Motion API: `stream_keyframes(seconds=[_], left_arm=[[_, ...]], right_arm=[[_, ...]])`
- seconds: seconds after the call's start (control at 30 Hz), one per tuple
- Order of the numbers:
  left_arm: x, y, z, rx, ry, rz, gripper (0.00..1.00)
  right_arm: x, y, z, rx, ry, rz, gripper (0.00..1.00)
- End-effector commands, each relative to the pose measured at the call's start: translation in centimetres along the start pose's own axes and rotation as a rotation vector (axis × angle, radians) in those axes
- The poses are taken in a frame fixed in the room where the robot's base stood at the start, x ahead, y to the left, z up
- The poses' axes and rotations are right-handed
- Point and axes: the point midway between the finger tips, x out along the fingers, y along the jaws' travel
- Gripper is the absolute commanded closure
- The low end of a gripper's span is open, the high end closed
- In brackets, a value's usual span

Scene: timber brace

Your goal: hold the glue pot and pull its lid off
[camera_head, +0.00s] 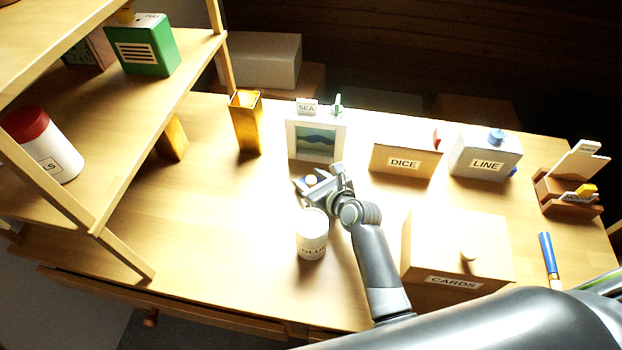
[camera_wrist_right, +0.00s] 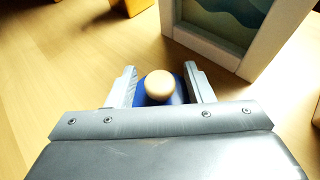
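The cream glue pot (camera_head: 311,238) stands upright on the table, its label partly turned away. No blue lid shows on top of it. My right gripper (camera_head: 310,182) is just behind the pot, pointing away. In the right wrist view a blue disc-shaped lid (camera_wrist_right: 177,98) with a round pale wooden knob (camera_wrist_right: 159,85) lies between my two spread fingers (camera_wrist_right: 160,88). There is space between the knob and each finger. My palm hides the lid's near side, and I cannot tell whether it rests on the table. My left gripper is out of view.
A picture frame (camera_head: 317,142) stands just beyond my right gripper. The CARDS box (camera_head: 455,245) is right of my forearm, the DICE box (camera_head: 405,163) behind it. A gold vase (camera_head: 246,125) stands back left. The table left of the pot is clear.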

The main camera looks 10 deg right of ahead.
Motion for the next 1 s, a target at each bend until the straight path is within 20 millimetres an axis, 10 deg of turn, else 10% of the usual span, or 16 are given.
stream_keyframes(seconds=[0.27, 1.0], left_arm=[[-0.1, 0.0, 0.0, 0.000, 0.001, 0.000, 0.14], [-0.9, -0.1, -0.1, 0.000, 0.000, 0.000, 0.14]], right_arm=[[-0.8, 0.0, 0.3, 0.000, 0.001, 0.000, 0.53], [-11.9, 0.0, 0.3, -0.001, -0.001, 0.001, 0.53]])
